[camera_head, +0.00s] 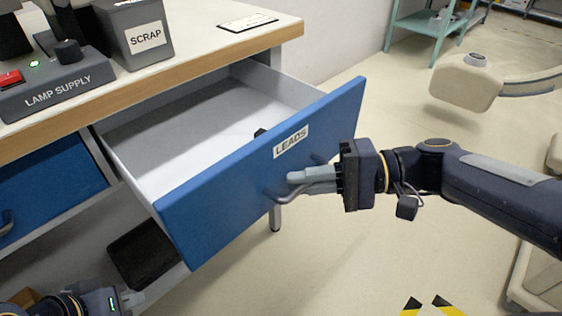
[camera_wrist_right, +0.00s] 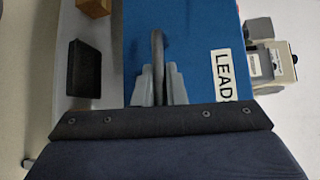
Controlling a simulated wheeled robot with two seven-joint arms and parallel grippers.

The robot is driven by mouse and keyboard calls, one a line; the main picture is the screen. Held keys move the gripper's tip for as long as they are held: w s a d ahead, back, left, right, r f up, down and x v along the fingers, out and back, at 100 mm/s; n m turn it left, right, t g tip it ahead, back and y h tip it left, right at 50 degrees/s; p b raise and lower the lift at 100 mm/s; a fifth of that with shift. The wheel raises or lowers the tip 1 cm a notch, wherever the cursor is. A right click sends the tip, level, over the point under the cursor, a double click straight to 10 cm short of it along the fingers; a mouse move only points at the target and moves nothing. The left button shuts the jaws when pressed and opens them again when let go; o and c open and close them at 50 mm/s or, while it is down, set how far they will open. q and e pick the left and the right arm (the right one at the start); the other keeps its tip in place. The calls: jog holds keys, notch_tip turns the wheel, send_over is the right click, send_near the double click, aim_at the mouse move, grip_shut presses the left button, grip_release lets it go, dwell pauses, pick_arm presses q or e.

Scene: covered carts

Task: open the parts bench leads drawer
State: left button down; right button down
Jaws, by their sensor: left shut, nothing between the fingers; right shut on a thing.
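The blue leads drawer (camera_head: 265,165) stands pulled well out of the bench, with a white label reading LEADS (camera_head: 291,141) on its front. Its pale inside (camera_head: 190,130) shows, with a small dark thing (camera_head: 260,133) near the front wall. My right gripper (camera_head: 295,184) is shut on the drawer's grey bar handle (camera_head: 280,197). The handle (camera_wrist_right: 158,50) also shows between the fingers in the right wrist view. My left gripper (camera_head: 130,299) is low at the bottom left, shut and empty, apart from the drawer.
On the bench top (camera_head: 215,40) stand a lamp supply box (camera_head: 55,90), a scrap bin (camera_head: 135,35) and a flat card (camera_head: 248,22). Another blue drawer (camera_head: 50,190) is at left. A black tray (camera_head: 142,250) lies below.

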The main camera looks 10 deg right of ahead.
jog(key=shift+s+d, duration=0.6)
jog(key=shift+s, duration=0.2)
jog(key=shift+s+d, duration=0.6)
jog(key=shift+s, duration=0.2)
jog(key=c, duration=1.8)
grip_release()
jog(key=shift+o, duration=0.2)
jog(key=shift+d, duration=0.1)
jog(key=p+v, duration=0.2)
jog(key=v, duration=0.5)
jog(key=shift+d, duration=0.35)
jog(key=shift+s, duration=0.1)
